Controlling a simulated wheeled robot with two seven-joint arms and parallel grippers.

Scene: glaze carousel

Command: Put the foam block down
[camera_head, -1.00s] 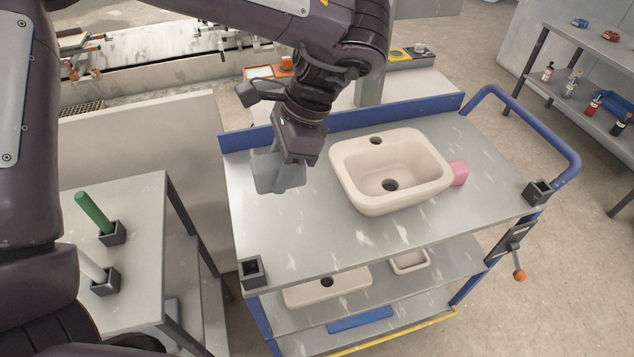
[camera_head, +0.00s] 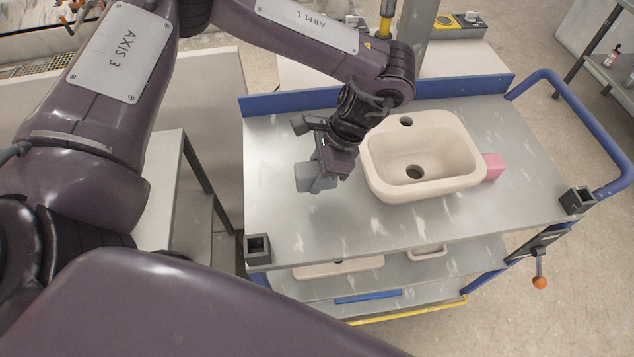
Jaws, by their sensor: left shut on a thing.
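A small grey-blue block (camera_head: 306,178), which I take for the foam block, is at the fingertips of my left gripper (camera_head: 322,172). The gripper reaches down over the left half of the cart's grey top (camera_head: 300,220), left of a cream basin (camera_head: 378,182). It is shut on the block, and the fingers partly hide it. I cannot tell whether the block's underside touches the cart top. A pink block (camera_head: 493,166) sits against the basin's right side. My right gripper is not in view.
The cart has a blue back lip (camera_head: 290,102), a blue handle (camera_head: 590,115) and black corner sockets (camera_head: 257,248) (camera_head: 577,200). The cart top in front of the block is clear. Lower shelves hold more pale ware (camera_head: 340,268). A grey side table (camera_head: 160,190) stands left.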

